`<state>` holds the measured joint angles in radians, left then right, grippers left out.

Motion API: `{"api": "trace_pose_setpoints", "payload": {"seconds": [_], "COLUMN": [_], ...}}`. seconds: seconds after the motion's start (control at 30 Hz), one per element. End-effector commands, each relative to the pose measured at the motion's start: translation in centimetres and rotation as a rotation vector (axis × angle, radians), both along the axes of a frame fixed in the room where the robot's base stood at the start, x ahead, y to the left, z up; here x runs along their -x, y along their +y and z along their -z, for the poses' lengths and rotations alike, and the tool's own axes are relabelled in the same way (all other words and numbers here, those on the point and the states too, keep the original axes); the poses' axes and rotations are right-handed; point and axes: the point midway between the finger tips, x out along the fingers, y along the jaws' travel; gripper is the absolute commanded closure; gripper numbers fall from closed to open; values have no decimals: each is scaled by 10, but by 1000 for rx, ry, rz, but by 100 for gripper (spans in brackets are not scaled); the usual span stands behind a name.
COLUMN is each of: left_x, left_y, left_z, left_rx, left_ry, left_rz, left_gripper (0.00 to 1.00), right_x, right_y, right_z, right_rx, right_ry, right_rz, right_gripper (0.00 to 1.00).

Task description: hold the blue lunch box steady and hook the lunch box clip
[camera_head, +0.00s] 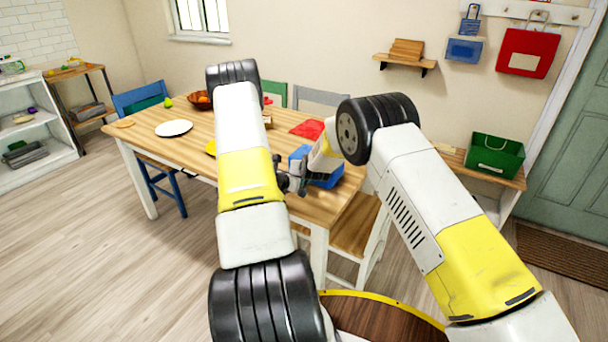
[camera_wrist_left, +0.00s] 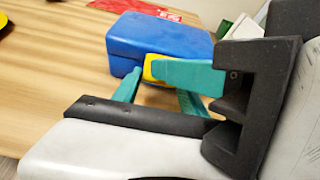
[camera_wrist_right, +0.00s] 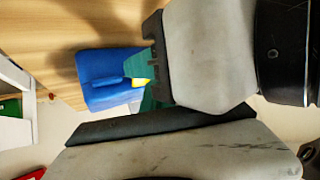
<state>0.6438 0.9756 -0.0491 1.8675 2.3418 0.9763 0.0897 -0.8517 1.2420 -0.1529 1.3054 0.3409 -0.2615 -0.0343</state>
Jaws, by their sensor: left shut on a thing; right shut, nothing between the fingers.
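The blue lunch box (camera_head: 329,176) stands on the near right corner of the wooden table; it also shows in the left wrist view (camera_wrist_left: 160,38) and right wrist view (camera_wrist_right: 103,75). Its yellow clip (camera_wrist_left: 151,67) is on the side facing my grippers and also shows in the right wrist view (camera_wrist_right: 139,82). My left gripper (camera_wrist_left: 157,97), with teal fingers, is shut on the lunch box; the exact contact is partly hidden. My right gripper (camera_wrist_left: 165,72) is shut and empty, its teal tip at the clip. Whether the clip is hooked cannot be told.
The wooden table (camera_head: 150,143) holds a white plate (camera_head: 174,128), a bowl (camera_head: 202,99) and a red cloth (camera_head: 308,128). A chair (camera_head: 355,225) stands close beside the near right corner. A green crate (camera_head: 495,157) sits on a bench at the right.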

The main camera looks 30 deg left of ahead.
Motion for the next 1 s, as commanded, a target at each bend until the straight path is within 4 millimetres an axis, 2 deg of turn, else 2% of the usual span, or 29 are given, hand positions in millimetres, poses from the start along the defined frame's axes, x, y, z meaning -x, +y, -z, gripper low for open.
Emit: {"api": "trace_pose_setpoints", "payload": {"seconds": [1.0], "left_x": [0], "left_y": [0], "left_z": [-1], "left_rx": [-1], "left_ry": [-2], "left_rz": [0], "left_gripper": [100], "right_x": [-3], "right_y": [-3], "right_z": [16], "right_rx": [10], "right_ry": [8], "right_rz": [-3], "right_gripper": [100]}}
